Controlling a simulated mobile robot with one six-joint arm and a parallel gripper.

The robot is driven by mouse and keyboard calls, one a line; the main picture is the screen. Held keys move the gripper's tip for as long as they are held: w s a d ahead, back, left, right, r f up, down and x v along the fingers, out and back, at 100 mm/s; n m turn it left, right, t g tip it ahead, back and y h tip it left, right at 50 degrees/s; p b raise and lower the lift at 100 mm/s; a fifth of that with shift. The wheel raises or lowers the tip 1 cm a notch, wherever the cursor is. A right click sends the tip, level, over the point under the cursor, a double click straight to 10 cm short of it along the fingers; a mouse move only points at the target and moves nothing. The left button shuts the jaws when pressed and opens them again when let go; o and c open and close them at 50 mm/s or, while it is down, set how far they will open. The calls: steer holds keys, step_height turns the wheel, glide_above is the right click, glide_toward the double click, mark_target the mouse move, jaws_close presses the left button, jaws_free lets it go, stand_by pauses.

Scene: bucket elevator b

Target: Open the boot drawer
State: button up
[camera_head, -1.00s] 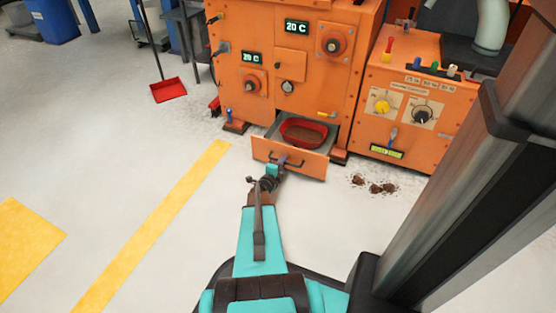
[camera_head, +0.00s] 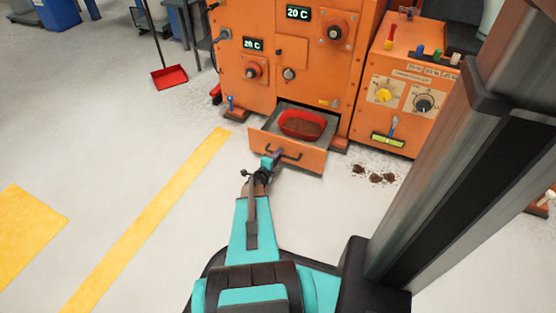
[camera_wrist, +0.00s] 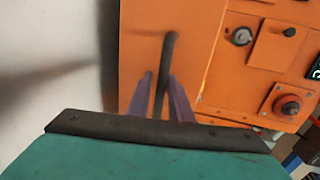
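The boot drawer (camera_head: 308,162) sticks out of the base of the orange machine, open enough to show a red tray (camera_head: 303,134) with brown material inside. The drawer's dark bar handle (camera_head: 293,157) is on its front face. My gripper (camera_head: 277,155) is at the left part of this handle. In the wrist view, the purple fingers of my gripper (camera_wrist: 160,80) lie on either side of the handle (camera_wrist: 169,48) and close around it. The orange drawer front (camera_wrist: 195,45) fills the middle of that view. The exact finger contact is hard to see.
The orange machine (camera_head: 270,45) stands behind the drawer, with an orange control box (camera_head: 400,110) to its right. Brown debris (camera_head: 375,177) lies on the floor right of the drawer. A red dustpan (camera_head: 169,77) lies left. The floor in front and left is clear.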

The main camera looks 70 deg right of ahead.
steer(key=shift+s, duration=0.15)
steer(key=p+v, duration=0.4)
steer(key=v, duration=0.8)
stand_by(0.5)
